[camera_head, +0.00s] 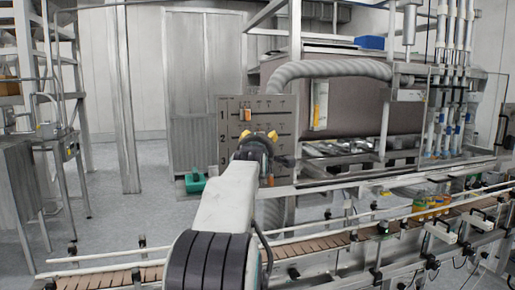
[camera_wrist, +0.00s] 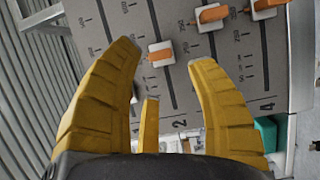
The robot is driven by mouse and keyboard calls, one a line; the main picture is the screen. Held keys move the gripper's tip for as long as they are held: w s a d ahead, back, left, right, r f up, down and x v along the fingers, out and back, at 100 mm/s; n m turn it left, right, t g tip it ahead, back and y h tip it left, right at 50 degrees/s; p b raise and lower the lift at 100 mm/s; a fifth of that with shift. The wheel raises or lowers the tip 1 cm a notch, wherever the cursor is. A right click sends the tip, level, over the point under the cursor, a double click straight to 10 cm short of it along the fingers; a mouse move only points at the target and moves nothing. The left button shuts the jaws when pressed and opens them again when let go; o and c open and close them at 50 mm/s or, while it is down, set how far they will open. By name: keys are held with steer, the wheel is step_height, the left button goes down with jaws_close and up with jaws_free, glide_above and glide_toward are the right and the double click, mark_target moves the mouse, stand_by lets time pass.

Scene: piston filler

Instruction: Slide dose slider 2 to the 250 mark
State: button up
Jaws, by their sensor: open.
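The grey dose panel (camera_head: 230,104) stands upright ahead, with numbered slots and orange-handled sliders. In the wrist view the panel (camera_wrist: 108,12) appears turned, with the numbers 2 and 4 at its lower end. Dose slider 2 (camera_wrist: 161,54), a white block with an orange handle, sits partway along its slot. My gripper (camera_head: 258,135) is open in front of the panel and hides slider 2 in the head view. In the wrist view its yellow fingertips (camera_wrist: 163,58) lie either side of slider 2.
Two other sliders, (camera_wrist: 212,14) and (camera_wrist: 264,6), sit to the right of slider 2 in the wrist view. Slider 1 (camera_head: 246,114) shows above my gripper in the head view. A conveyor (camera_head: 330,243) with rails crosses in front of the panel.

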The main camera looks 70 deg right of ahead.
steer(key=v, duration=0.7)
stand_by(0.9)
